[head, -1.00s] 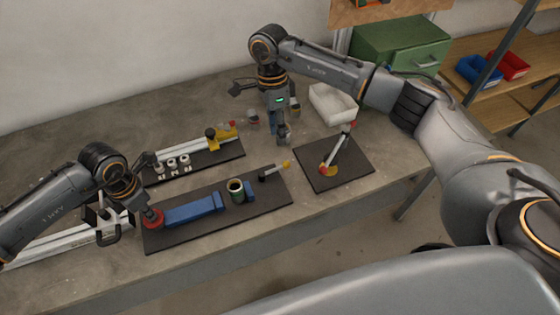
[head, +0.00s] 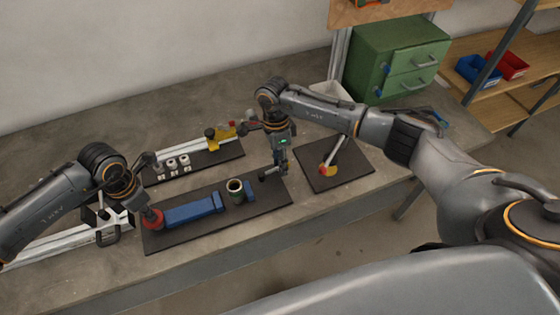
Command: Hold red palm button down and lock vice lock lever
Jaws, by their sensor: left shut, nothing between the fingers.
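The red palm button (head: 152,221) is at the left end of the front dark plate (head: 180,236). My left gripper (head: 148,209) is shut and points down onto its top, seemingly touching it; how far the button is pressed I cannot tell. The blue vice (head: 192,211) lies on the same plate, with a dark-green cylinder (head: 235,190) at its right. The vice lock lever (head: 268,176) is at the plate's right end. My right gripper (head: 283,171) is over the lever's tip and hides it. I cannot tell whether its fingers are around the lever or open.
A second dark plate (head: 345,178) with a yellow-red-ended lever (head: 328,169) is to the right. A plate with white switches (head: 172,165) and a yellow clamp (head: 222,135) is behind. A white tray (head: 330,94) and green drawers (head: 400,60) stand at the back.

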